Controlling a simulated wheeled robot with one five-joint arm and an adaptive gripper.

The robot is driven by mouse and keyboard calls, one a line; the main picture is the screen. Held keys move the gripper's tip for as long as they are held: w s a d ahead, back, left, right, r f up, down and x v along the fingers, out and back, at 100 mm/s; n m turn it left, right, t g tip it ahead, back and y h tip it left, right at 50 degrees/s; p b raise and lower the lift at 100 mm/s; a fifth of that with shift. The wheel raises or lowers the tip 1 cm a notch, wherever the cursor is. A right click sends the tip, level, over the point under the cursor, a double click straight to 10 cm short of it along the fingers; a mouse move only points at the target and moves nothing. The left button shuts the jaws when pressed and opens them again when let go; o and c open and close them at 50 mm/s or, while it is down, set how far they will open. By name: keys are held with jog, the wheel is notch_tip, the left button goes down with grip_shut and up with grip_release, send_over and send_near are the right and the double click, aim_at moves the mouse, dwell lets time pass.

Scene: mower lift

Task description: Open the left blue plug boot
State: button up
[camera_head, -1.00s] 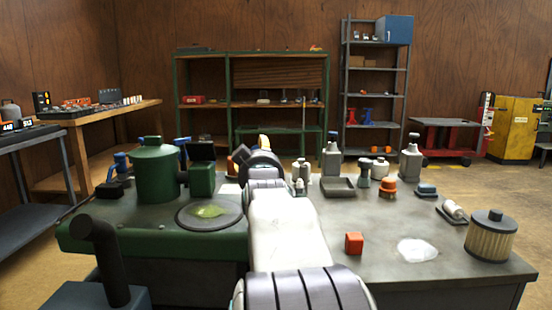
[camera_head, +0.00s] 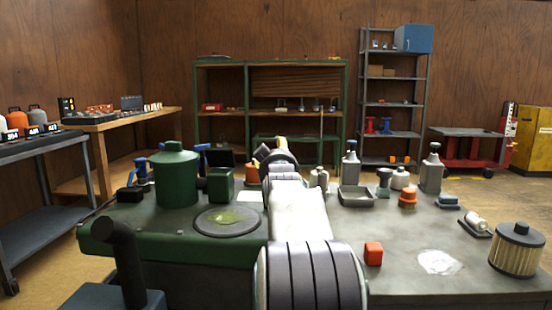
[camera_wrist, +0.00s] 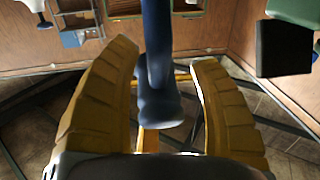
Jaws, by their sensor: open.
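Two blue upright parts stand by the green canister on the mower deck in the head view: the left blue plug boot (camera_head: 141,168) at the canister's left, and another blue part (camera_head: 201,159) at its right. Both are partly hidden. My gripper (camera_wrist: 165,55) is open, with its two yellow fingers apart. A dark blue upright part with a rounded end (camera_wrist: 158,100) shows between the fingers in the wrist view, with gaps on both sides. I cannot tell which blue part it is, or its depth. In the head view my arm mostly hides the gripper.
The green canister (camera_head: 176,180), a green box (camera_head: 220,184) and a small black box (camera_head: 130,194) crowd the deck's left. A round plate (camera_head: 226,221) lies in front. An orange block (camera_head: 373,253) and a ribbed filter (camera_head: 517,250) stand at right. A black block (camera_wrist: 284,48) shows in the wrist view.

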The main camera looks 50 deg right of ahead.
jog(key=shift+r, duration=0.1)
grip_shut()
dwell(0.4)
dwell(0.3)
